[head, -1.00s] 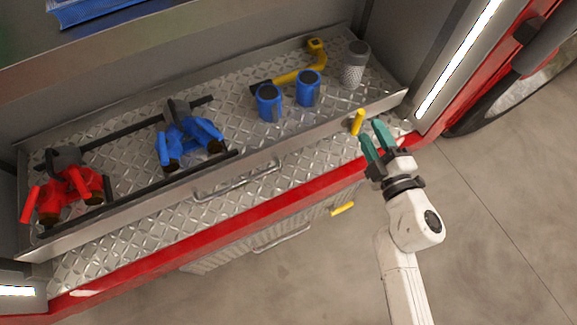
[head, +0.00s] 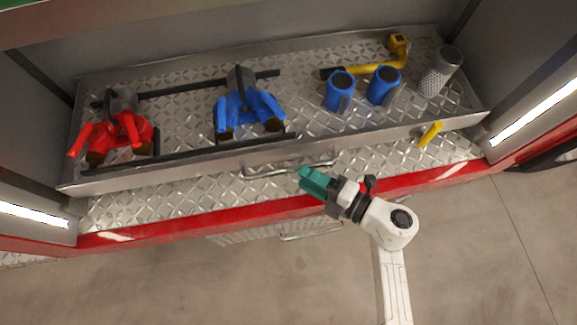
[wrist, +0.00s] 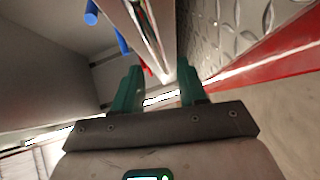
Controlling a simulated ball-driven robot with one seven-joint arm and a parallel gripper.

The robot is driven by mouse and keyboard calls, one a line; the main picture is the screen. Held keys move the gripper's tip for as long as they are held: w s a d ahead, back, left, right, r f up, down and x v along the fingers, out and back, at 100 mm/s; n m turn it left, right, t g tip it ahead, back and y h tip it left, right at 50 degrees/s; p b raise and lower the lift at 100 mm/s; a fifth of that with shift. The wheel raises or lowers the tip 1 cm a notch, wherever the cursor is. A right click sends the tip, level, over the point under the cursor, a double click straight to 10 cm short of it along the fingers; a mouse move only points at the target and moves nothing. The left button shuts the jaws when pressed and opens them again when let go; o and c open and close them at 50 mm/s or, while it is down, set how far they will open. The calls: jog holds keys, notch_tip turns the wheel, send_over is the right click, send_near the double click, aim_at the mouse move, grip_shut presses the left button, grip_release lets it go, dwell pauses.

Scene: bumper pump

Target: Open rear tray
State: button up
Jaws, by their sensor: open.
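The tray (head: 385,135) is a shallow metal drawer with a diamond-plate floor, sitting inside the truck compartment. A metal bar handle (head: 262,173) runs along the middle of its front wall. A yellow lever (head: 430,134) stands at the right end of the front wall. My gripper (head: 306,178) is just in front of the handle's right part, with teal fingers pointing left. In the wrist view, the two fingers (wrist: 160,75) are apart with nothing between them. The tray's front wall passes ahead of them there. Whether a finger touches the handle cannot be told.
The tray holds red (head: 117,129) and blue (head: 246,106) fittings, two blue cylinders (head: 340,92), a yellow tool (head: 370,66) and a grey perforated cylinder (head: 440,71). A red sill (head: 180,222) runs in front. Open concrete floor (head: 480,260) lies at right.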

aim_at(289, 168)
jog(key=x, duration=0.6)
jog(key=shift+b, duration=0.35)
grip_shut()
